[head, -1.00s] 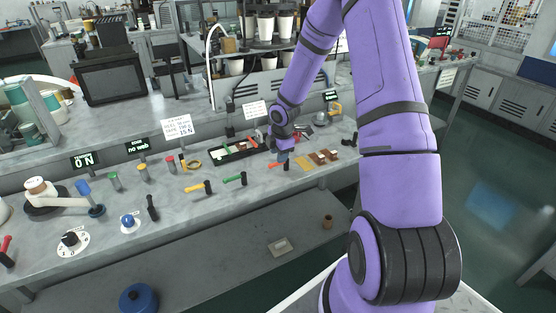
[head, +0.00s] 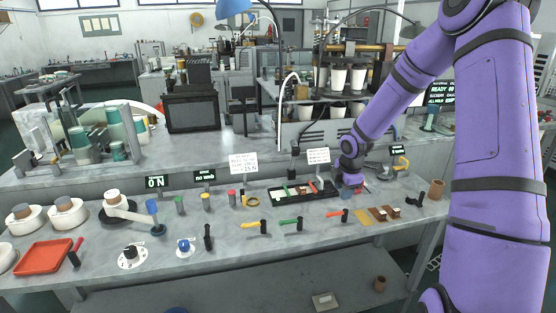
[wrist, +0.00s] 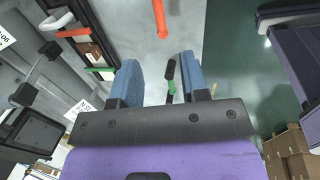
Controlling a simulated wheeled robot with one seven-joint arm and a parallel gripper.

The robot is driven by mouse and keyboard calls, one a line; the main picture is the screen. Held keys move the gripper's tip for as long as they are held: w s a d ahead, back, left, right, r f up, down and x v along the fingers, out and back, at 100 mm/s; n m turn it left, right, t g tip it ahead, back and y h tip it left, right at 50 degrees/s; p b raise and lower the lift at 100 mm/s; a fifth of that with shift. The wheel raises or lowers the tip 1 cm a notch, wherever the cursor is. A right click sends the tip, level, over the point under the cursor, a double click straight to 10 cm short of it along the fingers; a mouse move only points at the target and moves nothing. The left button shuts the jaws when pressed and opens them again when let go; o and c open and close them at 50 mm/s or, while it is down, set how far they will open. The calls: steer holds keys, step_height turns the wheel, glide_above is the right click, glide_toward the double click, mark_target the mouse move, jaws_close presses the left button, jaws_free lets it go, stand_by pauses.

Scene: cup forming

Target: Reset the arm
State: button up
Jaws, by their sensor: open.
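My purple arm stands on the right of the head view, bent over the bench. My gripper (head: 352,182) is above the bench beside the right end of a black tray (head: 275,196). In the wrist view, its two blue fingers (wrist: 158,66) are apart, with nothing held between them. A red-handled lever (head: 337,215) is in front of the gripper in the head view. A green-handled lever (head: 291,223) stands further left. In the wrist view a black-and-green lever (wrist: 171,82) shows in the gap, beyond the fingers.
A yellow-handled lever (head: 253,226), a blue knob (head: 185,246) and a red tray (head: 42,257) are along the bench. Brown blocks (head: 385,213) lie right of the red lever. A rack with white cups (head: 338,78) stands behind.

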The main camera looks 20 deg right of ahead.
steer(key=s+a+r+m+h, duration=0.1)
steer(key=s+a+r+m, duration=0.25)
steer(key=r, duration=0.35)
steer(key=s+a+r+m+t+h, duration=0.1)
steer(key=s+a+r+m, duration=0.15)
steer(key=s+r, duration=0.4)
steer(key=s+a+r+m+h, duration=0.1)
steer(key=s+a+r+m, duration=0.2)
steer(key=r, duration=0.6)
steer(key=s+a+r+m+t+y, duration=0.1)
steer(key=s+a+r+m, duration=0.2)
steer(key=s, duration=0.6)
steer(key=s+a+r+m+t+y, duration=0.1)
steer(key=s+a+r+m, duration=0.3)
steer(key=s, duration=0.5)
steer(key=shift+a+r+m+y, duration=0.15)
steer(key=shift+a+m+y, duration=0.15)
steer(key=shift+a+y, duration=0.25)
steer(key=shift+d, duration=0.1)
